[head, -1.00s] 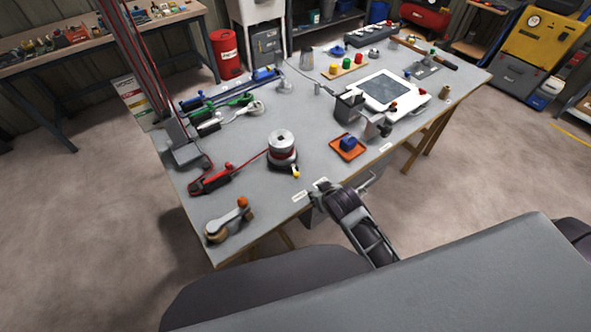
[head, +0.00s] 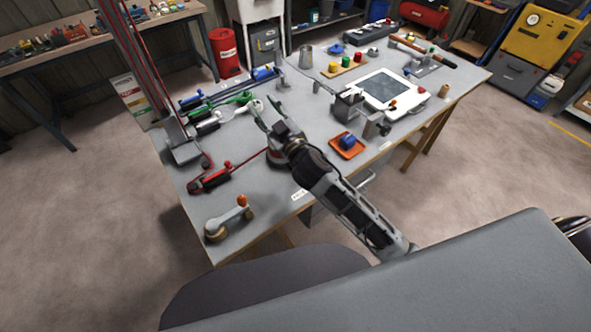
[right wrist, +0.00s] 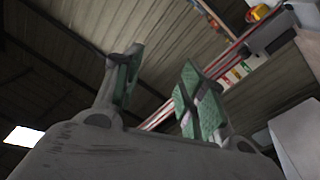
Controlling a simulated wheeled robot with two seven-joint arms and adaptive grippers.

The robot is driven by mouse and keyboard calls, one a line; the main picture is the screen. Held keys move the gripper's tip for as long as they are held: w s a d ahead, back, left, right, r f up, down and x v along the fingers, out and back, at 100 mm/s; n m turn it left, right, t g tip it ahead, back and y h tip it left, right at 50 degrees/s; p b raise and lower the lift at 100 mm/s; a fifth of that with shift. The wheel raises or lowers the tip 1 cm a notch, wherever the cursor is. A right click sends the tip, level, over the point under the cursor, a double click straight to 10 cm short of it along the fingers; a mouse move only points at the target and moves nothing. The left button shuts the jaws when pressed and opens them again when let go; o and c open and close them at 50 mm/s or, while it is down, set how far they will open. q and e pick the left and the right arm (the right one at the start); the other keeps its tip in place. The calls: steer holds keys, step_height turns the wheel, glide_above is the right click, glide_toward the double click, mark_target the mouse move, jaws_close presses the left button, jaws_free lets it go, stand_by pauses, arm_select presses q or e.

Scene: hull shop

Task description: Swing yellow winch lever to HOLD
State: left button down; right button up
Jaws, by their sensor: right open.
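The winch (head: 273,159) stands near the table's front edge, with a red line running to it from the left. My right forearm and gripper cover most of it. A small yellow-tipped part at its foot, likely the lever, is hidden now. My right gripper (head: 268,117) is open and empty, above the table, with its green-padded fingers pointing toward the back left. In the right wrist view the open fingers (right wrist: 162,85) have nothing between them, with the ceiling and wall behind. The lever's setting cannot be seen. My left gripper is not in view.
A crank handle with an orange knob (head: 230,218) lies at the front left corner. A red clutch (head: 210,180) and green and blue ones (head: 232,104) are along the left side. An orange tray (head: 347,147) with a blue block lies right of my arm.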

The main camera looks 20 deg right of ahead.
steer(key=s+a+r+n+g+y, duration=0.2)
steer(key=a+r+n+g+y, duration=0.1)
steer(key=a+r+n+y, duration=0.3)
steer(key=s+a+r+n+g+y, duration=0.2)
steer(key=s+a+r+n+y, duration=0.15)
steer(key=a+n+y, duration=0.35)
steer(key=s+a+f+n+g+h, duration=0.2)
steer(key=s+a+f+n+g, duration=0.45)
steer(key=n+g, duration=0.55)
steer(key=w+d+f+g+h, duration=0.1)
steer(key=d+f+g+h, duration=0.1)
steer(key=d+f+h, duration=0.75)
steer(key=w+d+f+m+h, duration=0.1)
steer(key=w+d+h, duration=0.1)
steer(key=d, duration=0.6)
steer(key=w+d+f+m+h, duration=0.1)
steer(key=w+d+h, duration=0.2)
steer(key=d, duration=0.5)
steer(key=shift+w+d+f+t+h, duration=0.3)
steer(key=shift+d+t+h, duration=0.1)
steer(key=shift+h, duration=0.45)
steer(key=shift+a, duration=0.1)
